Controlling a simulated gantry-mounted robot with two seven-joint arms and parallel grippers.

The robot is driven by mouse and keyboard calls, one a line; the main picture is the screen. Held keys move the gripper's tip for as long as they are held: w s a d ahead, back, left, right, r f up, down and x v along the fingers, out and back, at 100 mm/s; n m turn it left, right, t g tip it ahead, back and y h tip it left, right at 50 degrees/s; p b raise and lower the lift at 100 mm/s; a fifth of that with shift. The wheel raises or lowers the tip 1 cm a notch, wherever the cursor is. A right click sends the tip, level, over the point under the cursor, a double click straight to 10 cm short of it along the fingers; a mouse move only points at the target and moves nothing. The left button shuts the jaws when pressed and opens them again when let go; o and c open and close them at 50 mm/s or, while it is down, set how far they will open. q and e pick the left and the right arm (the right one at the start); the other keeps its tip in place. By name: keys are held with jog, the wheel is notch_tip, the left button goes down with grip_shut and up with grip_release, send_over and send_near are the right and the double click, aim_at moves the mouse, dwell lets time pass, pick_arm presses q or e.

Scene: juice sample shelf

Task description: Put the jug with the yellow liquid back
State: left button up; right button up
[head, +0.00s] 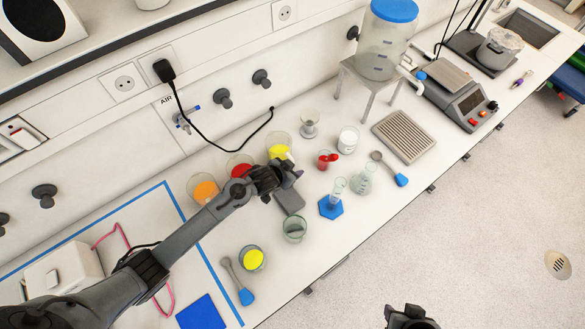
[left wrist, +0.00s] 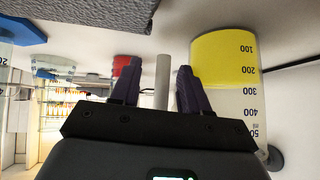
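The clear jug with yellow liquid (head: 279,151) stands by the wall, at the right end of a row of jugs. In the left wrist view it shows large at the right (left wrist: 222,62), with black graduation numbers. My left gripper (head: 282,176) is beside it, on the side away from the wall. Its dark fingers (left wrist: 155,88) are apart. A pale upright bar (left wrist: 162,78) shows between them with gaps on both sides; I cannot tell whether it is the jug's handle. My right gripper (head: 410,318) is at the bottom edge, its fingers unclear.
Jugs with red (head: 239,169) and orange (head: 204,192) liquid stand to the left. A grey block (head: 289,202), a glass beaker (head: 294,229) and a small yellow-filled container (head: 252,259) are in front. A blue hexagonal base (head: 330,208) with a cylinder and a flask (head: 362,180) stand right.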

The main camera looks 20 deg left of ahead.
pick_arm(q)
jog(key=shift+r, duration=0.1)
jog(key=shift+s+a+r, duration=0.1)
jog(key=shift+s+r, duration=0.15)
jog(key=shift+r, duration=0.15)
jog(key=p+v, duration=0.2)
jog(key=v, duration=0.9)
jog(key=s+r+n+g+y, duration=0.1)
jog(key=s+g, duration=0.1)
jog(key=s, duration=0.9)
jog(key=s+a+r+n+g+y, duration=0.1)
jog(key=s+r+g, duration=0.1)
jog(key=s, duration=0.9)
jog(key=shift+s+n+g, duration=0.3)
jog(key=shift+s+g, duration=0.05)
jog(key=shift+g, duration=0.15)
jog(key=shift+r, duration=0.2)
